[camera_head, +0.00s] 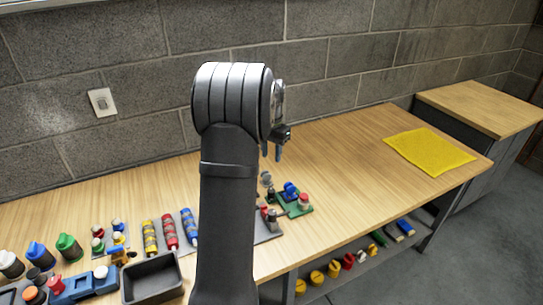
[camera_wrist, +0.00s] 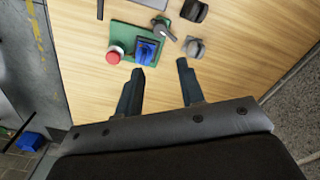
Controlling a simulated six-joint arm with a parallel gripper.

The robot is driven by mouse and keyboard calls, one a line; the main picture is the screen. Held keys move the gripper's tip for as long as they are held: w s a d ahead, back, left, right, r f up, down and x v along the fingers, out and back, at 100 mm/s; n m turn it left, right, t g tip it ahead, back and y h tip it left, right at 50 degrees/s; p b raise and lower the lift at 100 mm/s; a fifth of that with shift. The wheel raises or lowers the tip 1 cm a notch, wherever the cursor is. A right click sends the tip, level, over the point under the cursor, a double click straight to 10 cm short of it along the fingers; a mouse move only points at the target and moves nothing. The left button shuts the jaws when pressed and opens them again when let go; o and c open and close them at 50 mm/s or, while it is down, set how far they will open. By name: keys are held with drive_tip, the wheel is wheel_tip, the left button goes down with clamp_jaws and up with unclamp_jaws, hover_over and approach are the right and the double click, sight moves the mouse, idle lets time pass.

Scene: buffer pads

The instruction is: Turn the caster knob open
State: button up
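My gripper (camera_wrist: 161,72) is open and empty, its two dark fingers apart above the table. In the head view my gripper (camera_head: 271,152) hangs over the workbench, above and left of the green board. The green board (camera_wrist: 120,35) carries a blue knob (camera_wrist: 146,49), a red push button (camera_wrist: 115,54) and a metal lever or key (camera_wrist: 164,31). A grey knob (camera_wrist: 195,48) and a dark knob (camera_wrist: 195,10) stand beside the board. The frames do not show clearly which one is the caster knob. The blue knob also shows in the head view (camera_head: 290,188). No knob is between my fingers.
Yellow, red (camera_head: 169,232) and blue cylinders, a dark tray (camera_head: 152,280) and several coloured knobs fill the left of the bench. A yellow mat (camera_head: 430,151) lies at the right. The bench between the green board and mat is clear. My arm hides part of the bench.

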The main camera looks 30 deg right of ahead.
sight(271, 192)
drive_tip(key=shift+f, duration=0.25)
drive_tip(key=c, duration=0.4)
drive_tip(key=w+d+f+m+h, duration=0.1)
drive_tip(key=f+m, duration=0.1)
drive_tip(key=m, duration=0.1)
drive_tip(key=w+d+f+m+g+h, duration=0.1)
drive_tip(key=f+m, duration=0.1)
drive_tip(key=w+d+f+m+h, duration=0.1)
drive_tip(key=f+m, duration=0.1)
drive_tip(key=m, duration=0.1)
drive_tip(key=shift+f+m, duration=0.15)
drive_tip(key=shift+m, duration=0.15)
clamp_jaws()
drive_tip(key=d+f, duration=0.1)
drive_tip(key=f, duration=0.2)
drive_tip(key=d+f+m, duration=0.1)
drive_tip(key=f, duration=0.3)
drive_tip(key=d+f+m, duration=0.1)
drive_tip(key=f, duration=0.2)
drive_tip(key=shift+s+d+f, duration=0.2)
drive_tip(key=shift+s+d, duration=0.1)
drive_tip(key=shift+w+a+f+h, duration=0.15)
drive_tip(key=shift+w+a, duration=0.1)
drive_tip(key=shift+a, duration=0.3)
drive_tip(key=shift+w+a+r+h, duration=0.1)
drive_tip(key=shift+w+a+h, duration=0.1)
drive_tip(key=shift+a, duration=0.35)
drive_tip(key=shift+w+a, duration=0.3)
drive_tip(key=shift+a, duration=0.4)
